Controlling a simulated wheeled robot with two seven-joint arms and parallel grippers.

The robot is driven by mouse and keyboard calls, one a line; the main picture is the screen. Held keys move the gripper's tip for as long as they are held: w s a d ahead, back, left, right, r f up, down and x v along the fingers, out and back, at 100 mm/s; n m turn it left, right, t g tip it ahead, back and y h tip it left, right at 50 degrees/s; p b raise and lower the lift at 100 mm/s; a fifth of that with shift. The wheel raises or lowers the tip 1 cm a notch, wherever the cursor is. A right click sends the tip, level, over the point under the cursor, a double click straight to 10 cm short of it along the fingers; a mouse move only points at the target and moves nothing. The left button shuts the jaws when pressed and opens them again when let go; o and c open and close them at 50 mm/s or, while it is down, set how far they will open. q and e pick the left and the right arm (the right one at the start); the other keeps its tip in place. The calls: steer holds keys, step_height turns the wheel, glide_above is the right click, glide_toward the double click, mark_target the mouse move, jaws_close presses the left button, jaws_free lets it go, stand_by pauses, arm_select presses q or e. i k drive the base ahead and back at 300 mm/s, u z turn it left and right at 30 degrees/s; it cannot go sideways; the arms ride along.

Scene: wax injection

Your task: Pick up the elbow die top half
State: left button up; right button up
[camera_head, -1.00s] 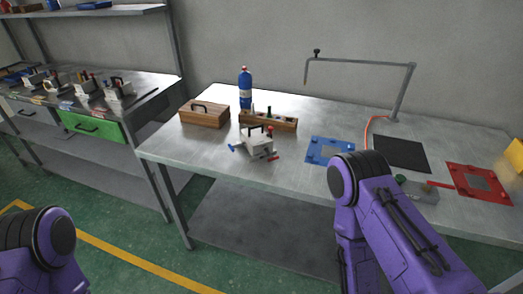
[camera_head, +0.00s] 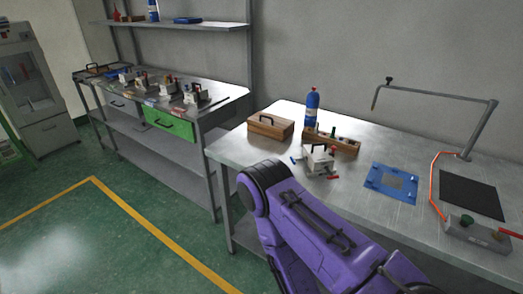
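A grey metal die (camera_head: 319,161) with a dark handle on top and blue and red handled parts at its sides sits on the right workbench. Several similar dies stand on the left workbench, one of them (camera_head: 194,95) near its right end. I cannot tell by shape which one is the elbow die, or see the seam of its top half. One purple arm of mine enters from the lower right, in front of the right workbench. Neither gripper is in view.
On the right workbench (camera_head: 237,148) are a wooden box (camera_head: 270,126), a blue bottle (camera_head: 312,106), a wooden tool holder (camera_head: 331,143), a blue mat (camera_head: 391,182), a black mat (camera_head: 471,197) and a bent lamp-like arm (camera_head: 440,93). The left workbench has a green drawer (camera_head: 170,124). Green floor is open at left.

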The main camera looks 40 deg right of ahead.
mark_target(318, 157)
steer(key=u, duration=0.15)
steer(key=i, duration=0.8)
steer(key=z, duration=1.7)
